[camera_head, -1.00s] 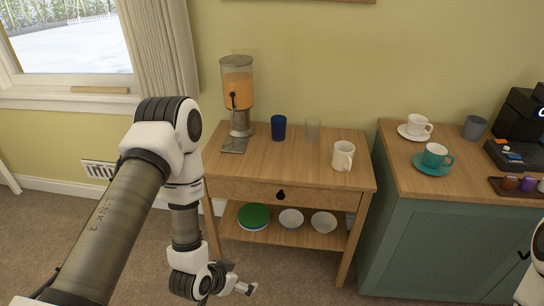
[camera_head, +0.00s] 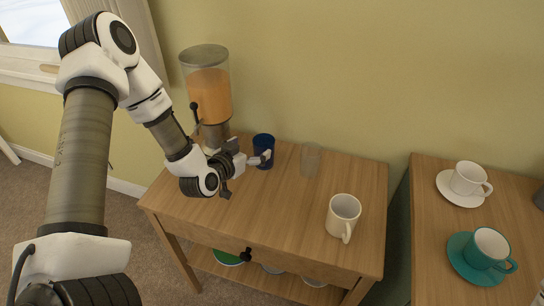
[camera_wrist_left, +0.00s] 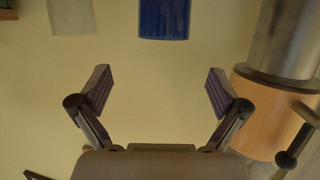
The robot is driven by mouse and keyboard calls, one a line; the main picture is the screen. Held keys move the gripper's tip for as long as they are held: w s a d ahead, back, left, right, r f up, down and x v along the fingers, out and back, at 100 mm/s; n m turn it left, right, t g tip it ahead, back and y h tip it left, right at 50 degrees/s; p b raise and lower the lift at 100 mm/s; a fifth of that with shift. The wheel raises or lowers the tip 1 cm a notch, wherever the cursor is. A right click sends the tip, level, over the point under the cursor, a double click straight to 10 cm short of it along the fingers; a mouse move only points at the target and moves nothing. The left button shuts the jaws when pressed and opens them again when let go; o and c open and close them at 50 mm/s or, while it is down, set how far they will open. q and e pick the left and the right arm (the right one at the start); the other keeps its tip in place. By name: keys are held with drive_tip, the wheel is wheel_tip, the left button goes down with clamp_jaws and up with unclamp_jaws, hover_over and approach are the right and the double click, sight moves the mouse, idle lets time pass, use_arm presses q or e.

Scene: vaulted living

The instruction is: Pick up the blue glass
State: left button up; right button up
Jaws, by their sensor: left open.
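The blue glass (camera_head: 263,141) stands upright on the wooden side table (camera_head: 290,220), just right of the juice dispenser. My left gripper (camera_head: 247,172) is at the near side of the glass and partly overlaps it in the head view. In the left wrist view the blue glass (camera_wrist_left: 164,18) shows at the top edge, partly cut off, beyond the fingertips. The fingers of my left gripper (camera_wrist_left: 159,90) are spread apart with nothing between them. My right gripper is not in view.
The juice dispenser (camera_head: 208,95) stands close to my left gripper. A clear glass (camera_head: 311,160) stands right of the blue glass, and a white mug (camera_head: 342,215) is nearer. Teal (camera_head: 488,247) and white (camera_head: 467,179) cups sit on the right cabinet. The table's middle is clear.

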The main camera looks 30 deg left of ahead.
sight(269, 140)
use_arm(q)
wheel_tip(269, 140, down, 2)
drive_tip(key=shift+w+f+b, duration=0.1)
drive_tip(key=shift+f+b, duration=0.05)
drive_tip(key=shift+b, duration=0.6)
drive_tip(key=x, duration=0.8)
drive_tip(key=shift+w+a+f+p, duration=0.15)
drive_tip(key=shift+a+p, duration=0.05)
drive_tip(key=shift+p, duration=0.1)
drive_tip(key=c, duration=1.4)
